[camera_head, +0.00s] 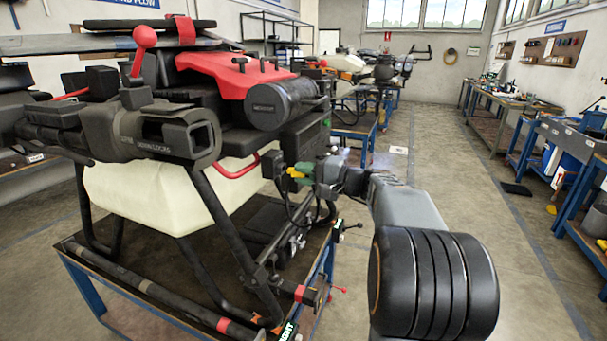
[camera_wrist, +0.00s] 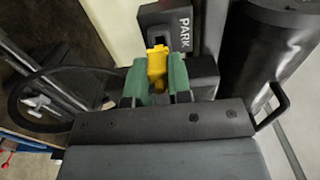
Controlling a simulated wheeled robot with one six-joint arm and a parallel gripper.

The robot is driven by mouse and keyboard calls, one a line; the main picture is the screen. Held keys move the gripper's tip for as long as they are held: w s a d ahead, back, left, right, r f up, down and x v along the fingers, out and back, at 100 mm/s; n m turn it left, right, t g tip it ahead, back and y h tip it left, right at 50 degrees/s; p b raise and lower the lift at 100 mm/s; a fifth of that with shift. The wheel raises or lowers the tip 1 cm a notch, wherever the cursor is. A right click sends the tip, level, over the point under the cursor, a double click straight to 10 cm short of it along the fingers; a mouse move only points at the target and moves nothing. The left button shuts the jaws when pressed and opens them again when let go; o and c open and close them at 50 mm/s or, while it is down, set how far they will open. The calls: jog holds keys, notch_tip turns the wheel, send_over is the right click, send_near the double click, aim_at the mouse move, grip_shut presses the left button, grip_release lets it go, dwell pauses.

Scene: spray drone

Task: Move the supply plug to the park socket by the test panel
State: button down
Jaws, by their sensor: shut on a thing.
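The yellow supply plug (camera_wrist: 157,65) sits between the green fingers of my gripper (camera_wrist: 157,82) in the wrist view. My gripper is shut on it. Just beyond the plug is a black block marked PARK, the park socket (camera_wrist: 165,17), with a dark opening facing the plug. The plug's far end lies at the lower edge of this opening; I cannot tell whether it touches or has entered. In the head view my gripper (camera_head: 306,173) is beside the drone's right side, with a bit of the yellow plug (camera_head: 294,172) showing. I cannot make out the test panel.
The spray drone (camera_head: 255,95), with its pale tank (camera_head: 150,190), stands on a blue-legged table (camera_head: 90,290). The aisle floor (camera_head: 460,190) at right is mostly clear.

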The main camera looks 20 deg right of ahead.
jog(key=shift+x, duration=1.3)
jog(key=c, duration=1)
grip_release()
jog(key=shift+a, duration=0.1)
jog(key=shift+o, duration=0.2)
jog(key=b+v, duration=0.1)
jog(key=v, duration=1.3)
jog(key=shift+w, duration=0.15)
